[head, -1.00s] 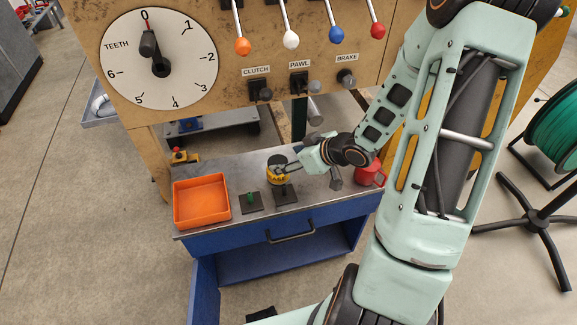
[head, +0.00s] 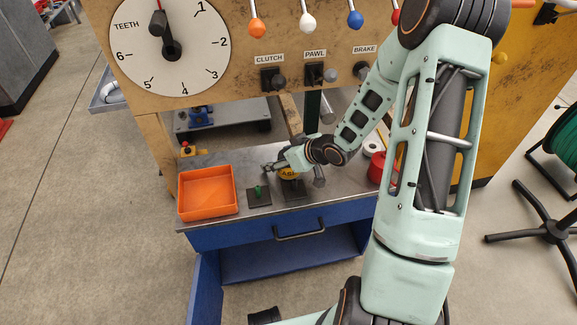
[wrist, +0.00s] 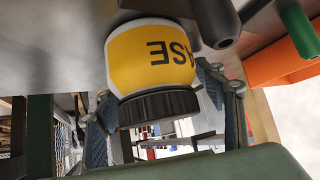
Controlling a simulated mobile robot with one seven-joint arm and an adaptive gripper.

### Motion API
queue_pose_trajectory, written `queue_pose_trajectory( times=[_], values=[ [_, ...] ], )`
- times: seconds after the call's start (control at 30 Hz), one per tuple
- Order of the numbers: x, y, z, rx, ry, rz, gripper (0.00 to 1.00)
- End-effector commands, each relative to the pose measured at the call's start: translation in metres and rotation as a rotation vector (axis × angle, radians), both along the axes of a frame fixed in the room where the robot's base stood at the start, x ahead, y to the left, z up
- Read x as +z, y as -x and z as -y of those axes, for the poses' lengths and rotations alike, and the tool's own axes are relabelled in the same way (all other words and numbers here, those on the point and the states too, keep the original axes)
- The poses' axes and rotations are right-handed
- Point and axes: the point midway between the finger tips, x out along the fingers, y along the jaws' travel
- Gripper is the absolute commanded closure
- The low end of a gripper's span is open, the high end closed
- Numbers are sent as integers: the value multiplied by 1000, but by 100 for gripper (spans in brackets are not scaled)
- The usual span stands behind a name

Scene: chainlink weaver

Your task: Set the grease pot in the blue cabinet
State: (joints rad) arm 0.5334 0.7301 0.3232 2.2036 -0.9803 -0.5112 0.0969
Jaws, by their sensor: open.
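The grease pot (head: 291,174), yellow and white with a dark lid, stands on the bench top, partly hidden by my gripper (head: 277,165). In the wrist view the pot (wrist: 150,58) shows upside down, its lid towards me and the letters "ASE" on its band. My gripper (wrist: 155,98) is open, with a blue-padded finger on each side of the pot near its lid. I cannot tell whether the pads touch it. The blue cabinet (head: 215,238) is below the bench top. Its lower compartment is open, with a door swung out at the left.
An orange tray (head: 206,214) and a green peg on a black plate (head: 258,199) stand left of the pot. A red can (head: 378,168) is to the right. A panel with levers and a dial rises behind. A closed drawer with a dark handle (head: 300,234) is above the opening.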

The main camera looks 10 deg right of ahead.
Motion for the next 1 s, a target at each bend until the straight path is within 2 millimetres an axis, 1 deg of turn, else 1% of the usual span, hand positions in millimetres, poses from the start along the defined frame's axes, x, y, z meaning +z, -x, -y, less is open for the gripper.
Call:
queue_pose_trajectory(
  times=[0.17,0.6,0.7,0.93,1.0],
  values=[
    [1,0,0,-1,1,0,37],
    [0,1,1,-1,1,-2,85],
    [0,1,1,-1,1,-3,95],
    [-1,2,1,-2,1,-5,100],
    [-1,2,1,-2,2,-6,100]
  ],
)
